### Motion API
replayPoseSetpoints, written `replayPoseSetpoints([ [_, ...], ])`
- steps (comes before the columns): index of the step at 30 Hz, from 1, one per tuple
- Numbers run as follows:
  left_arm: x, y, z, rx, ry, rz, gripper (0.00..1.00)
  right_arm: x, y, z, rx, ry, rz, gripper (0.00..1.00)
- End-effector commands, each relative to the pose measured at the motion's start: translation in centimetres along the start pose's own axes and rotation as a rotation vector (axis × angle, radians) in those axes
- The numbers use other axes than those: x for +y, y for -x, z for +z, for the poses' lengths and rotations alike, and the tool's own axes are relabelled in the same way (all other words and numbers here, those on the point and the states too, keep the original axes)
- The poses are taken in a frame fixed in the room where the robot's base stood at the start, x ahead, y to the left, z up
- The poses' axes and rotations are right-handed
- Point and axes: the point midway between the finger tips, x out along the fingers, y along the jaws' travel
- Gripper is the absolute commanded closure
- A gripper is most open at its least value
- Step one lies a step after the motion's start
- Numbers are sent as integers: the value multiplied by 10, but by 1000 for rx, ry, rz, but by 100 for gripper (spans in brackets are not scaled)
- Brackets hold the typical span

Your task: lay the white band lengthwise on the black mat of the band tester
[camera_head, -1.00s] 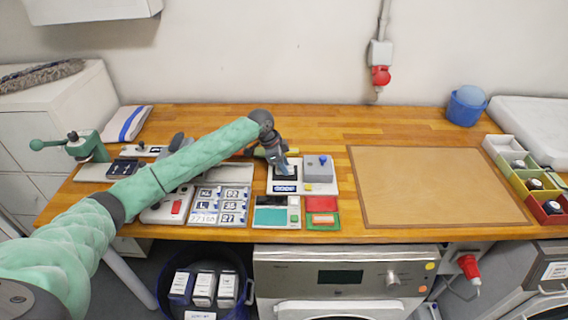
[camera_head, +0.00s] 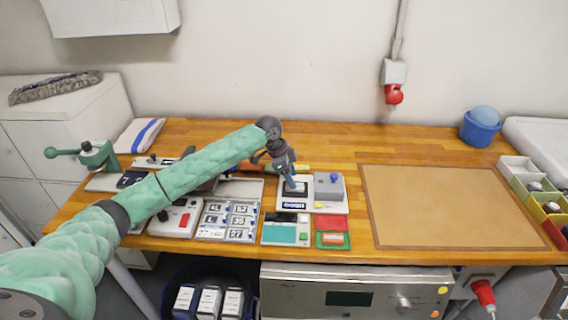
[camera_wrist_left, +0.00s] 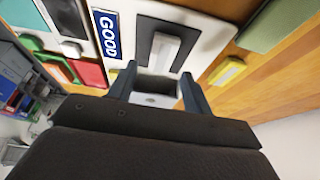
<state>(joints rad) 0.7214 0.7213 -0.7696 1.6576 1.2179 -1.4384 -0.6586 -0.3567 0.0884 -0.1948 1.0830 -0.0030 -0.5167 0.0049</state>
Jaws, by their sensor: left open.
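The band tester (camera_head: 336,207) is a white plate with a blue "GOOD" label (camera_head: 293,205), a black mat (camera_head: 304,195) and a grey box (camera_head: 329,187) with a blue knob. In the left wrist view, a pale band (camera_wrist_left: 161,55) lies on the black mat (camera_wrist_left: 146,32), its long side appearing to run along the mat. My left gripper (camera_head: 291,184) is low over the tester. Its two fingers (camera_wrist_left: 158,88) are open and apart, near the band's lower end, with a grey surface between them. The fingers partly hide the mat in the head view. My right gripper is out of view.
A teal-faced device (camera_head: 284,233) and a red-and-green pad (camera_head: 332,232) stand in front of the tester. Size plates (camera_head: 227,220) lie to the left. A yellow piece (camera_wrist_left: 228,70) lies close behind it. The large brown board (camera_head: 450,207) to the right is bare.

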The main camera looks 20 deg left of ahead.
Motion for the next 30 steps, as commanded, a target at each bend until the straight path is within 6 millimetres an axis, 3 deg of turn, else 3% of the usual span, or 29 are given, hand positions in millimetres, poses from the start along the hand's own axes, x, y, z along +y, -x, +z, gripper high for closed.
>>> replayPoseSetpoints([
  [9,-1,57,1,1,0,-4,50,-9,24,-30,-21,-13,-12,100],
  [15,-1,81,1,0,1,-2,50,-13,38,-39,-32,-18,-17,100],
  [30,-1,89,0,0,1,-1,50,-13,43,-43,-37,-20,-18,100],
])
